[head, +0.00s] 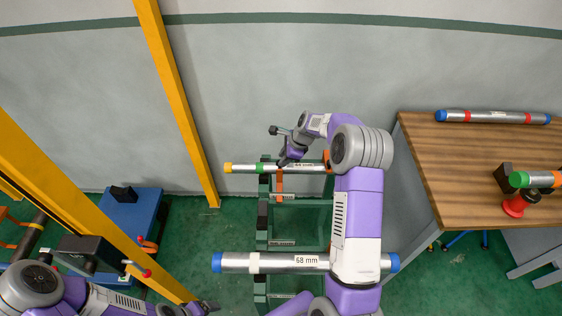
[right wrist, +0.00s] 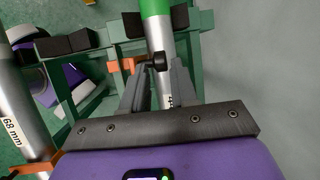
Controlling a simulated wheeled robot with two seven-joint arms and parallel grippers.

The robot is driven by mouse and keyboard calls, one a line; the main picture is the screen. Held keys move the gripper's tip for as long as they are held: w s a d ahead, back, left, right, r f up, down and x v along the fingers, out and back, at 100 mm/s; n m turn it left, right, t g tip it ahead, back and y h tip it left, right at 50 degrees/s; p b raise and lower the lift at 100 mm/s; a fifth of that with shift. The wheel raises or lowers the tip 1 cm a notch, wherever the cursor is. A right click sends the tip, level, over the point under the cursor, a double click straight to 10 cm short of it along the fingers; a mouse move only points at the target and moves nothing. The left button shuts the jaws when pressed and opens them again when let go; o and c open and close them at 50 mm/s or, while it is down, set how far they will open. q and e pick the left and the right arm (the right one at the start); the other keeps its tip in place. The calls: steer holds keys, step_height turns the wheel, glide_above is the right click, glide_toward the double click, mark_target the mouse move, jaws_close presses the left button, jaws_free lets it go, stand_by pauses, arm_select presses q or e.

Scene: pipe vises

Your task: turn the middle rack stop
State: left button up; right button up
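In the right wrist view an orange part (right wrist: 124,64) sits left of my fingers, and a small dark knob (right wrist: 158,62) lies between the fingertips, over the pipe (right wrist: 157,30). My right gripper (head: 284,160) is above this pipe; in its wrist view the fingers (right wrist: 159,75) are apart. Contact with the knob cannot be told. My left gripper (head: 208,306) is at the lower left, away from the rack, its finger gap unclear.
A 68 mm pipe (head: 283,262) with blue ends lies across the rack's near part, partly behind my right arm. A wooden table (head: 465,180) at the right holds another pipe (head: 490,117). Yellow posts (head: 180,105) and a blue stand (head: 130,215) are at the left.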

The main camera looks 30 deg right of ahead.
steer(key=shift+x, duration=1.4)
steer(key=shift+w, duration=0.1)
jaws_close()
